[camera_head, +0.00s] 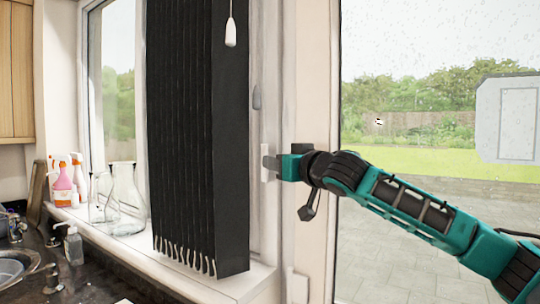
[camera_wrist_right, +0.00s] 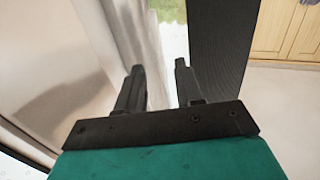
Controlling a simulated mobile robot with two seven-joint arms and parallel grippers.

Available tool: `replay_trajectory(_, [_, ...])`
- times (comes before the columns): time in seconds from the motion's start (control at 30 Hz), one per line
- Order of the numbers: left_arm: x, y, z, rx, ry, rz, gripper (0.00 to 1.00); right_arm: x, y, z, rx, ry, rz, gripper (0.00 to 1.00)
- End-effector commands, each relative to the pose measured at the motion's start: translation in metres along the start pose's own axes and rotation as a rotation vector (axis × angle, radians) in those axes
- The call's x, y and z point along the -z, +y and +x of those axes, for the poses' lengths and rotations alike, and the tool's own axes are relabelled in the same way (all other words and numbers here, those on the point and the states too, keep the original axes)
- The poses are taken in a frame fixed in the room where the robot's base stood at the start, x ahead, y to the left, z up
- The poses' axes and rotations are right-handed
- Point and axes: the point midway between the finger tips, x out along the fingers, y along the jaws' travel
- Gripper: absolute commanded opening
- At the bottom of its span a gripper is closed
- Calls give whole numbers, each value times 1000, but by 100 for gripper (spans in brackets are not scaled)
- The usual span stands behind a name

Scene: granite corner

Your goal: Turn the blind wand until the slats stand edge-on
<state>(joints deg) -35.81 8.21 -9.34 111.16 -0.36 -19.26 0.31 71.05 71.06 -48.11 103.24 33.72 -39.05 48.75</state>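The black blind (camera_head: 195,130) hangs bunched at the window, its slats packed side by side with pale ends along the bottom. A thin white wand or cord with a white handle (camera_head: 231,33) hangs in front of its upper part; I cannot tell which it is. My right gripper (camera_head: 268,163) is right of the blind, near the window frame and well below the handle. In the right wrist view its two fingers (camera_wrist_right: 159,78) are apart with nothing held between them, and the dark blind (camera_wrist_right: 222,50) stands just right of them. My left gripper is not in view.
Glass vessels (camera_head: 125,200) and spray bottles (camera_head: 70,180) stand on the sill at the left. A soap dispenser (camera_head: 73,245) stands on the dark counter by the sink. The white window frame (camera_head: 310,80) is close to my right gripper.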

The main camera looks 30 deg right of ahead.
Motion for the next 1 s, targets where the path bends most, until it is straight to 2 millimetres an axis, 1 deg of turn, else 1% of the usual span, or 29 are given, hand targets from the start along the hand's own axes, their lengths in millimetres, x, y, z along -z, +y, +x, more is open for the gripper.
replay_trajectory(0.03, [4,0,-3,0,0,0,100,3,-1,9,1,0,2,36])
replay_trajectory(0.1, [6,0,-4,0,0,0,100,2,0,19,0,0,0,36])
replay_trajectory(0.3, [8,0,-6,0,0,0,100,1,0,36,0,0,0,36])
replay_trajectory(0.67, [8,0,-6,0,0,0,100,0,0,39,0,0,-2,36])
replay_trajectory(1.0, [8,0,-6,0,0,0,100,0,0,39,0,0,-2,4])
